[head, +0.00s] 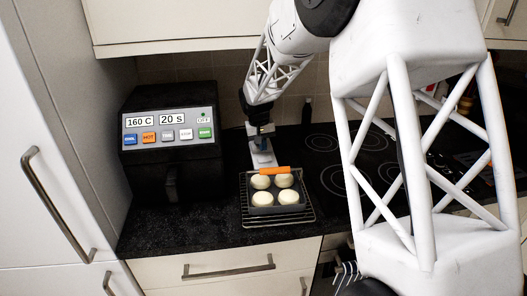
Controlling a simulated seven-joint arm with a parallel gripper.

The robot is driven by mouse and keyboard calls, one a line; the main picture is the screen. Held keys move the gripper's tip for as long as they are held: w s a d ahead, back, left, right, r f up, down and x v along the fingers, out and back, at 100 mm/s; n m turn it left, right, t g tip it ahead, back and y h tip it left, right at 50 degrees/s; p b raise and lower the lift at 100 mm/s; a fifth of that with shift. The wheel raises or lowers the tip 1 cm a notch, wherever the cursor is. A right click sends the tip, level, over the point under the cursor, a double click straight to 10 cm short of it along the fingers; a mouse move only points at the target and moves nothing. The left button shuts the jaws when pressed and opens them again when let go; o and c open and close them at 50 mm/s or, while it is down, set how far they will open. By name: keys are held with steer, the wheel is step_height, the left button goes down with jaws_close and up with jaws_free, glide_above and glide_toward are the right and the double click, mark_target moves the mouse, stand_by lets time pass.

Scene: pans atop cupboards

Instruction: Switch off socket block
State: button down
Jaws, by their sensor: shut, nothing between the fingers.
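My gripper (262,131) reaches down to the back of the dark worktop, seen small in the head view. It is shut and empty. A pale grey, flat-looking piece (263,155) shows just below it, at the back of the worktop. I cannot tell whether this is the socket block, nor whether the gripper touches it. No switch can be made out, as the spot is small and partly covered by my arm.
A black appliance (170,165) stands left; its panel (171,127) reads 160 C, 20 s and OFF. A dark tray (246,196) with several pale buns and an orange bar (274,171) sits on a wire rack (278,221). A hob (330,180) lies right; cupboards (170,22) hang above.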

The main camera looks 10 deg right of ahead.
mark_target(269, 158)
step_height(269, 158, up, 10)
steer(key=a, duration=0.1)
steer(key=shift+a+r, duration=0.15)
steer(key=shift+r, duration=0.05)
stand_by(0.5)
steer(key=shift+d, duration=0.7)
steer(key=shift+f, duration=0.1)
steer(key=f, duration=0.4)
steer(key=d+f, duration=0.1)
steer(key=f, duration=0.8)
steer(key=shift+d+f, duration=0.4)
